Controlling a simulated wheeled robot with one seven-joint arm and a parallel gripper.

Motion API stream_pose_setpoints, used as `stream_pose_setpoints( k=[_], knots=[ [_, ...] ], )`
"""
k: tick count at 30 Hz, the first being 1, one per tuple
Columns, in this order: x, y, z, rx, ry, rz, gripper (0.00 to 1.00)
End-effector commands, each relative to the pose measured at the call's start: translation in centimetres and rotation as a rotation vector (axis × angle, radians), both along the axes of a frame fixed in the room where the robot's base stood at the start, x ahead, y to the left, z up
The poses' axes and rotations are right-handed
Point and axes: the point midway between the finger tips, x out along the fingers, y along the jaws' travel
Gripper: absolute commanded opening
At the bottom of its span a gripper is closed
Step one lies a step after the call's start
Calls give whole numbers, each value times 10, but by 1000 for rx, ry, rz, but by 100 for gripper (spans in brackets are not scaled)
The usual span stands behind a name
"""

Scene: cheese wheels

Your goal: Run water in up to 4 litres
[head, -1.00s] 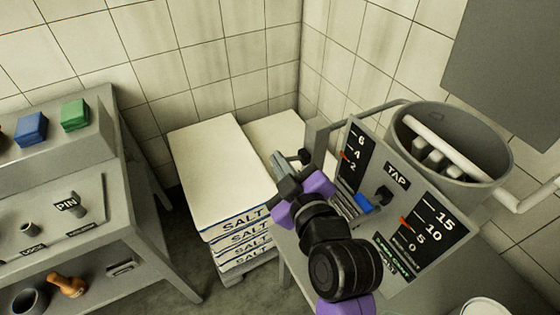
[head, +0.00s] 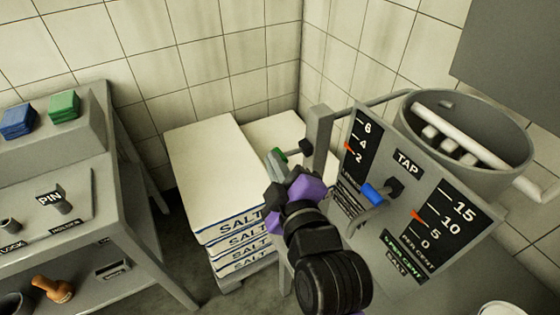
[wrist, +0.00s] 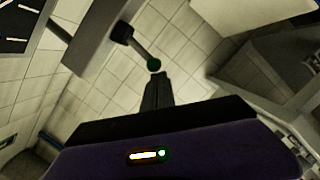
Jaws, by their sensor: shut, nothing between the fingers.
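The tap panel (head: 408,205) slopes at the right in the head view. A lever with a green knob (head: 279,153) sticks out left from a dark pivot (head: 305,147) beside a grey post. My gripper (head: 275,162) is shut and empty, right by the green knob. In the wrist view the green knob (wrist: 154,64) is just past the shut fingertips (wrist: 155,76); contact is unclear. The litre scale (head: 358,150) reads 2, 4, 6, with an orange pointer roughly between 2 and 4. A blue-handled lever (head: 373,193) sits below the TAP label.
A grey round tub (head: 465,140) stands behind the panel, with a percent scale (head: 440,226) in front. Salt sacks (head: 215,170) are stacked left of my arm. A grey bench (head: 75,215) with blue and green blocks stands far left.

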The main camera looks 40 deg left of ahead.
Motion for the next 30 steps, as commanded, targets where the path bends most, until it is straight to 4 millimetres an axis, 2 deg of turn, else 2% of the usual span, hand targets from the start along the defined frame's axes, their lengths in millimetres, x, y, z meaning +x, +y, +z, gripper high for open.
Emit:
stream_pose_setpoints(
  k=[1,12,14,30],
  knots=[
    [0,0,-13,-15,-38,-2,0],
    [-1,0,-32,-118,-281,-2,0],
    [-2,1,-26,-118,-281,-2,0],
    [-2,0,-26,-116,-278,-2,0]
  ],
)
